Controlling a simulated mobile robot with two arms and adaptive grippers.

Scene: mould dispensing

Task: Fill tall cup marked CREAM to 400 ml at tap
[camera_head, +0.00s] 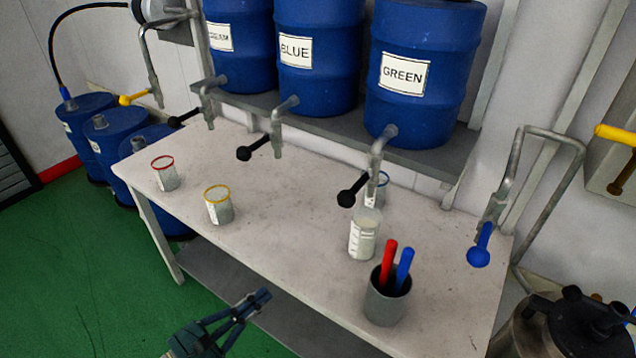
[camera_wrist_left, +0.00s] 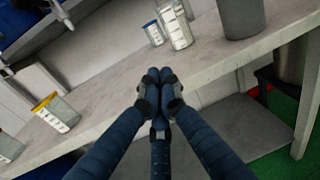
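A tall clear cup (camera_head: 362,240) with a white label and pale contents stands on the table, just below the spout of the tap (camera_head: 378,150) under the GREEN drum as seen from the head. Its marking is too small to read. It also shows upright in the left wrist view (camera_wrist_left: 179,30). The drum whose label ends in "EAM" (camera_head: 238,60) is at the upper left; its tap (camera_head: 207,90) has a black handle. My left gripper (camera_head: 262,296) is in front of the table's front edge, apart from the cups, its fingers together and empty. My right gripper is not in view.
A red-rimmed cup (camera_head: 165,175) and a yellow-rimmed cup (camera_head: 218,206) stand at the table's left. A blue-rimmed cup (camera_head: 383,181) is behind the tall cup. A dark grey holder (camera_head: 386,308) with red and blue handles stands near the right front. The middle is clear.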

